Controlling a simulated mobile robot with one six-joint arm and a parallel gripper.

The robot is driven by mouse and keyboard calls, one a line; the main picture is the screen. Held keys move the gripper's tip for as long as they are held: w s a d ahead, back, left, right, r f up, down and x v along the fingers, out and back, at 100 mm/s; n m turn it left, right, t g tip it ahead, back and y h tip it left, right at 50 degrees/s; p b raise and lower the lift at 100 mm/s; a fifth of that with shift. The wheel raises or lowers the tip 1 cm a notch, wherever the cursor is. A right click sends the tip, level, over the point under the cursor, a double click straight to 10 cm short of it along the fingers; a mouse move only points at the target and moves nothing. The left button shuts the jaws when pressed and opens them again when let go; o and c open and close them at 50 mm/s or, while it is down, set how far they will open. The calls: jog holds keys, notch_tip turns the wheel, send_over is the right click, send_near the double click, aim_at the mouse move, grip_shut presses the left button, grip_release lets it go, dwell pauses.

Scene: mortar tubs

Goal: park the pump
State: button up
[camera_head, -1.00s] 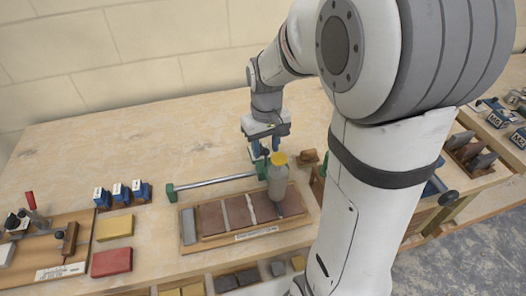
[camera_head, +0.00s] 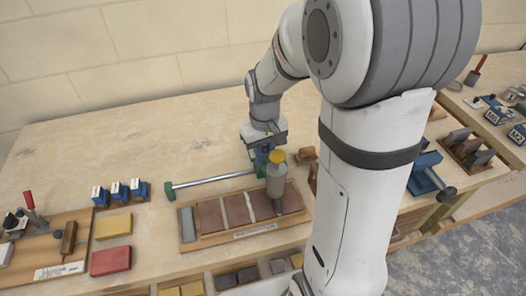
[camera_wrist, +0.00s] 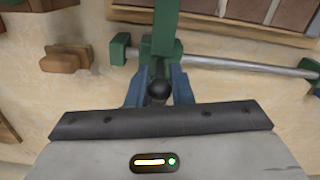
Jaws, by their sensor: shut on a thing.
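The green part reaches up the picture, towards the tray. I cannot tell whether it belongs to the cylinder, whose body does not show in the wrist view.
A grey bar with green ends (camera_head: 215,180) lies behind the tray (camera_head: 188,248), close to my fingers. Brown blocks (camera_wrist: 65,60) lie beside it. Small blue-and-white items (camera_head: 118,193) and yellow and red blocks (camera_head: 110,262) are at left. The back left of the bench is clear.

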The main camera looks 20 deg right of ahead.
jog(key=shift+a, duration=0.1)
grip_shut()
jog(key=a, duration=2.2)
jog(key=shift+a, duration=0.4)
jog(key=shift+r, duration=0.1)
jog(key=o, duration=0.8)
grip_release()
jog(key=shift+a, duration=0.1)
jog(key=shift+r, duration=3.85)
